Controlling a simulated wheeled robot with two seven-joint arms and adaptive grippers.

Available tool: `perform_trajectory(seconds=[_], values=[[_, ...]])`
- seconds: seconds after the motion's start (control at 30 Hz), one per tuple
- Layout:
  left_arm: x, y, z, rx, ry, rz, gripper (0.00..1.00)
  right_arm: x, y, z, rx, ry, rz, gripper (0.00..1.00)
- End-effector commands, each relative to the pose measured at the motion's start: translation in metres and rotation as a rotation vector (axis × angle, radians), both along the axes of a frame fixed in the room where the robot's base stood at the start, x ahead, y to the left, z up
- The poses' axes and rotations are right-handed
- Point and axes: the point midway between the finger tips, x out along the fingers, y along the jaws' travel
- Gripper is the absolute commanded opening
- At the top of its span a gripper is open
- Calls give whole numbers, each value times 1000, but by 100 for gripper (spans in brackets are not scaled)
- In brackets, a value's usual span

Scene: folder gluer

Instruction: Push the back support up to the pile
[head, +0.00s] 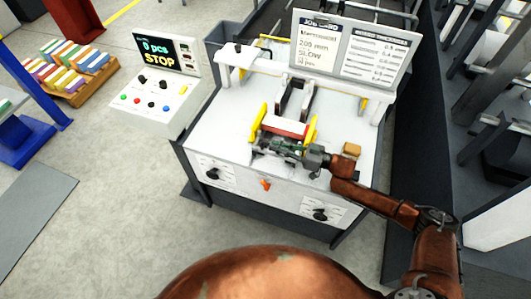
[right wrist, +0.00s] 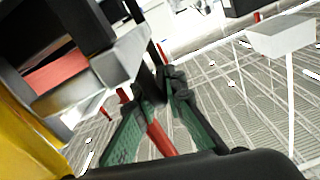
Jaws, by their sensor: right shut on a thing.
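The pile (head: 285,127), red on top with white at its edge, lies between two yellow side guides (head: 257,122) on the white machine top. It also shows in the right wrist view (right wrist: 58,76). The back support, a grey block (right wrist: 120,58), stands close against the pile's near side; whether they touch, I cannot tell. My right gripper (head: 283,147), with green fingers, is at the near side of the pile. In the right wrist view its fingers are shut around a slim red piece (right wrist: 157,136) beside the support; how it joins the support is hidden. My left gripper is out of view.
A control panel (head: 157,85) reading "0 pcs STOP" stands left of the machine. A small tan block (head: 351,150) lies right of my gripper. A sign board (head: 350,48) rises at the back. An orange knob (head: 265,184) is on the machine's front.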

Motion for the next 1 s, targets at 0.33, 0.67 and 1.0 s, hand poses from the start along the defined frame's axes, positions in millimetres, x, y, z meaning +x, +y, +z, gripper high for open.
perform_trajectory(seconds=[0.33,0.67,1.0], values=[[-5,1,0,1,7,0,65,2,-7,-1,0,6,-12,14],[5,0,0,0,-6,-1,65,2,-5,0,1,3,-7,27],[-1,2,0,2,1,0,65,-7,-26,-1,-1,4,-9,27]])
